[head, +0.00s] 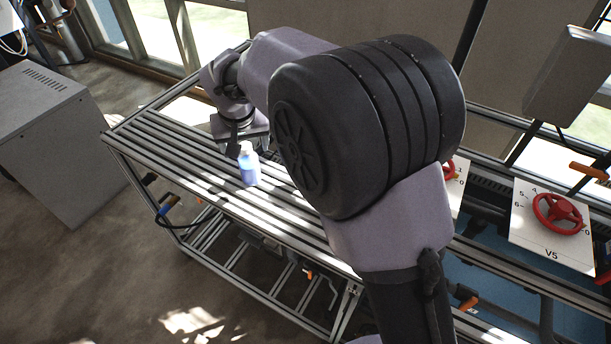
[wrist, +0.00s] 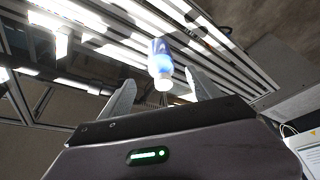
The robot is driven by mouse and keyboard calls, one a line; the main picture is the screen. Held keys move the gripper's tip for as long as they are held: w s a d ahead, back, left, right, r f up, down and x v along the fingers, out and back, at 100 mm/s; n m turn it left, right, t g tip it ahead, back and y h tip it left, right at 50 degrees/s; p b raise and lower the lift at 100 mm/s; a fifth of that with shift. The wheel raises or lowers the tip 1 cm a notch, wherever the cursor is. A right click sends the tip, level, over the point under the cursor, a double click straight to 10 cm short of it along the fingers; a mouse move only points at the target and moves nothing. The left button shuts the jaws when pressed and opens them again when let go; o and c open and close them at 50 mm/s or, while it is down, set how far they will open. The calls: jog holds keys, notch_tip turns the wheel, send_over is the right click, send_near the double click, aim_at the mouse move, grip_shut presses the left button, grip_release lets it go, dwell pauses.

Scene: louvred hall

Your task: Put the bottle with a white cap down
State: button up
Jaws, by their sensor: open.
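A blue, translucent bottle with a white cap (head: 248,168) stands upright on the slatted metal table (head: 180,159). In the wrist view the bottle (wrist: 160,58) shows with its white cap towards my gripper. My gripper (wrist: 160,78) is open, with one finger on each side of the cap end. No finger visibly presses on the bottle. In the head view my gripper (head: 241,145) is at the cap, just behind it, partly hidden by the bottle and my wrist. My arm covers the right part of the table.
A grey cabinet (head: 50,135) stands left of the table. At the right are a panel marked V5 (head: 545,240) with a red handwheel (head: 560,213), and a second red wheel (head: 448,168) partly behind my arm. The table's left slats are clear.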

jog(key=s+d+r+m+t, duration=0.1)
jog(key=s+d+r+m, duration=0.1)
jog(key=s+d+r, duration=0.55)
jog(key=s+d+r+m, duration=0.2)
jog(key=s+d+r, duration=0.3)
jog(key=s+d, duration=0.5)
jog(key=s+d+f+m, duration=0.1)
jog(key=s+d, duration=0.2)
jog(key=s, duration=0.3)
jog(key=s+d+f+m+y, duration=0.1)
jog(key=s+d+f+m, duration=0.1)
jog(key=s, duration=0.4)
jog(key=shift+d+t, duration=0.3)
jog(key=shift+d, duration=0.25)
jog(key=shift+w+f, duration=0.1)
jog(key=shift+f, duration=0.05)
